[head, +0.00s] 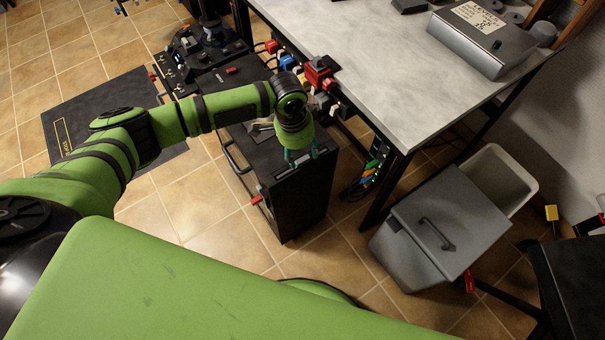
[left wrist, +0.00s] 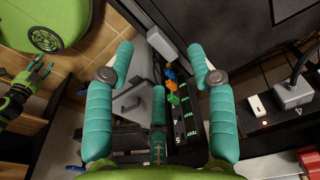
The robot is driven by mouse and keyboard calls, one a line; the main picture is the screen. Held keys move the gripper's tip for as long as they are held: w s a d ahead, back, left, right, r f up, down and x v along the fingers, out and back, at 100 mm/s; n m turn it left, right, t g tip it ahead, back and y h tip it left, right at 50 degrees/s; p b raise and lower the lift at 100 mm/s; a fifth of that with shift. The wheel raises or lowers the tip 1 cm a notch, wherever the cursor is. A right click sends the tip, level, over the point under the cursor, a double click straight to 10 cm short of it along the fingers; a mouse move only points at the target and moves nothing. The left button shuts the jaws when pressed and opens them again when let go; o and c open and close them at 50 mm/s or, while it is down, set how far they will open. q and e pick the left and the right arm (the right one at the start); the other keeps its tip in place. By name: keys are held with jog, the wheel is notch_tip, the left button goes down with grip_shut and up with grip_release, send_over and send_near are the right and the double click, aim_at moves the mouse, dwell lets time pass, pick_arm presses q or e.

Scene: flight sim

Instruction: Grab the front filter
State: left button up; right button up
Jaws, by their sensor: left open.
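I cannot make out with certainty which thing is the front filter. My left gripper (head: 300,155) is over the top of a black box-like unit (head: 300,200) beside the table, pointing down. In the left wrist view my left gripper (left wrist: 162,80) has its teal fingers wide apart, with nothing held between them. A black power strip (left wrist: 187,122) with coloured plugs shows beyond the fingers. My right gripper (left wrist: 38,72) shows small at the left of that view, its fingertips apart and empty. It is not visible in the head view.
A grey-topped table (head: 380,75) with red and blue parts along its edge stands beside the unit. A grey lidded bin (head: 425,225) and an open pale bin (head: 500,180) stand at the right.

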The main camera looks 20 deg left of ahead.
aim_at(303, 161)
pick_arm(q)
jog(key=f, duration=0.3)
jog(key=shift+w+d+f, duration=0.15)
jog(key=shift+d+f, duration=0.1)
jog(key=shift+f, duration=0.1)
grip_shut()
jog(key=shift+r, duration=0.1)
